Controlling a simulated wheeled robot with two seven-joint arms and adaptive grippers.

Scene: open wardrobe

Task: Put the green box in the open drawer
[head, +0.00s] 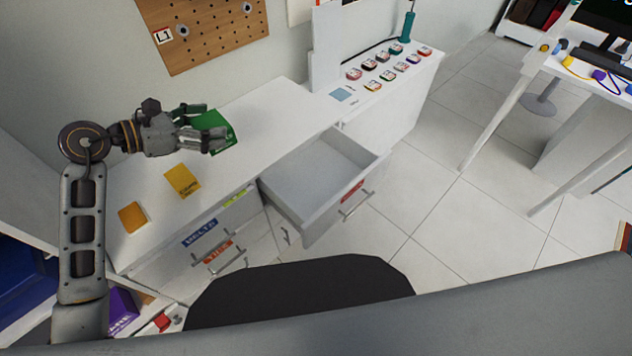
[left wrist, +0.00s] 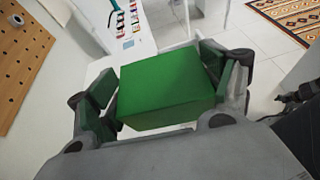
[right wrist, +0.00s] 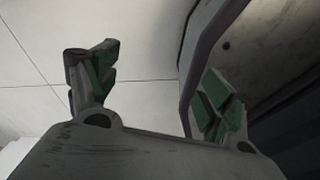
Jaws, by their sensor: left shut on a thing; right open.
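The green box (head: 219,128) is held between the fingers of my left gripper (head: 201,130), at the white counter's upper left part in the head view. In the left wrist view the green box (left wrist: 167,88) sits between both fingers of my left gripper (left wrist: 165,95). I cannot tell whether it touches the counter. The open drawer (head: 314,185) is pulled out of the counter front, right of and below the box in the head view, and looks empty. In the right wrist view my right gripper (right wrist: 155,95) is open and empty, over the tiled floor.
A yellow box (head: 182,181) and an orange box (head: 132,217) stand on the white counter (head: 270,117) left of the drawer. Several small coloured items (head: 388,66) and a teal bottle (head: 407,27) are at its far end. A pegboard (head: 203,32) hangs behind. Floor right of the drawer is clear.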

